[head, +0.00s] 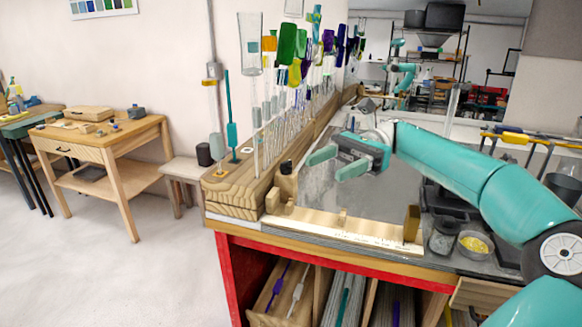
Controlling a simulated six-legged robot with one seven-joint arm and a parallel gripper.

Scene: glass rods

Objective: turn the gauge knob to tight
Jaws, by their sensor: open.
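My gripper (325,168) is open and empty above the grey bench top, its two teal fingers apart and pointing left. Below it, along the bench's front edge, lies a pale wooden bar with markings that looks like the gauge (325,228).
A thick wooden rack (236,190) with many upright glass rods stands along the left of the bench. Dark bowls and a dish of yellow bits (475,246) sit at the right. The grey bench top (385,200) between is mostly clear.

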